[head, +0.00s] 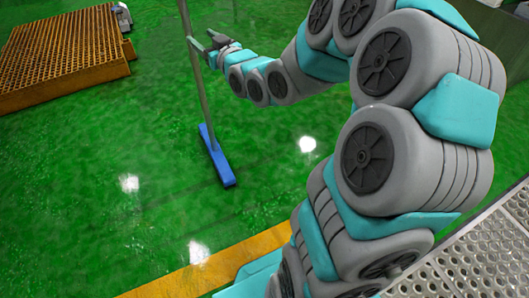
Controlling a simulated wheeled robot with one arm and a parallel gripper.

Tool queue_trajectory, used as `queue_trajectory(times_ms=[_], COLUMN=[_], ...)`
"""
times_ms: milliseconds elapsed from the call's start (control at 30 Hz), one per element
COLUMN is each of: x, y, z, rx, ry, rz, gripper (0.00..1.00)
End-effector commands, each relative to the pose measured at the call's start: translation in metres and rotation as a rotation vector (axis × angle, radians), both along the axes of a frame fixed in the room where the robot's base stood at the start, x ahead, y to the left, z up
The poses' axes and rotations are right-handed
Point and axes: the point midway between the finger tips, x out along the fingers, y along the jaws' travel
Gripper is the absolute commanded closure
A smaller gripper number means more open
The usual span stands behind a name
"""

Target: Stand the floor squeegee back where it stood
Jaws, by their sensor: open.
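The floor squeegee has a long grey handle (194,72) and a blue foot (217,156). Its foot is down on the green floor and the handle rises nearly upright, leaning slightly left toward the top edge of the picture, which cuts it off. My gripper (201,44) is at the handle, with its dark fingers open beside or around it. I cannot tell whether a finger touches the handle. My arm reaches in from the right.
An orange grated platform (65,50) stands at the upper left. A yellow line (215,268) crosses the floor in front. A perforated metal surface (485,245) is at the lower right. The green floor (90,165) around the squeegee's foot is clear and shiny.

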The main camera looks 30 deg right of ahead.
Motion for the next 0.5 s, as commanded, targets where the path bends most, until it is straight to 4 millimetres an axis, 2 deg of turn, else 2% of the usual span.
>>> queue_trajectory(times_ms=[67,167,267,367,500], x=[-0.003,-0.014,-0.036,-0.067,-0.124], y=[0.002,0.006,0.007,0.005,0.001], z=[-0.005,-0.024,-0.049,-0.074,-0.104], rx=[-0.014,-0.052,-0.100,-0.141,-0.182], ry=[0.037,0.149,0.309,0.483,0.728], rz=[0.001,0.000,-0.010,-0.029,-0.060], gripper=[0.41,0.41,0.41,0.41,0.41])
